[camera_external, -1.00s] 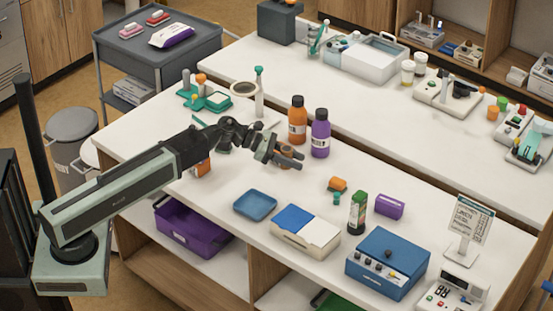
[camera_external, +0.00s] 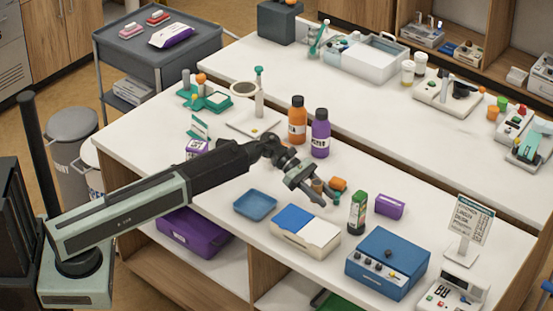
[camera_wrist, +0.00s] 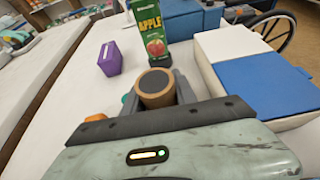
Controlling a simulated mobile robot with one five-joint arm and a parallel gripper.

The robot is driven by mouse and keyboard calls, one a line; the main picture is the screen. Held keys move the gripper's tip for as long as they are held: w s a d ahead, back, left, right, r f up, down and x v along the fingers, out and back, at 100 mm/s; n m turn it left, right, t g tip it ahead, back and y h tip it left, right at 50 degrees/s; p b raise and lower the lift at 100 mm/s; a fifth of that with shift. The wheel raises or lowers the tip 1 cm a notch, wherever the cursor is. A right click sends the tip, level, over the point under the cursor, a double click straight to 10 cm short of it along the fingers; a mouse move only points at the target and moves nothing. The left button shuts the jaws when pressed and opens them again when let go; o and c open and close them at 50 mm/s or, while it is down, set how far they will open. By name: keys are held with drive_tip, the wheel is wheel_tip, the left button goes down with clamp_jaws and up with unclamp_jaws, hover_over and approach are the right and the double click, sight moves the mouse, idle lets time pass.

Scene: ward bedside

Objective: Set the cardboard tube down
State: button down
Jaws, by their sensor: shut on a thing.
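My gripper (camera_external: 317,190) is shut on a short brown cardboard tube (camera_wrist: 157,88) with a dark top end. In the wrist view the tube stands roughly upright between the jaws, in front of a green apple juice carton (camera_wrist: 151,30). In the external view the tube shows as a small brown piece (camera_external: 317,185) at the jaws, over the white counter (camera_external: 225,175). I cannot tell whether its lower end touches the counter.
An orange item (camera_external: 338,184) lies close beside my gripper. The juice carton (camera_external: 357,212), a purple box (camera_external: 390,206) and a blue and white box (camera_external: 306,232) stand nearby. A blue tray (camera_external: 255,205) lies to the left. Orange (camera_external: 297,121) and purple (camera_external: 320,134) bottles stand behind.

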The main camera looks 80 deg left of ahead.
sight(322, 212)
wheel_tip(322, 212, down, 4)
drive_tip(key=b, duration=0.3)
drive_tip(key=shift+b, duration=0.35)
drive_tip(key=shift+r, duration=0.2)
drive_tip(key=shift+f, duration=0.1)
drive_tip(key=c, duration=1)
unclamp_jaws()
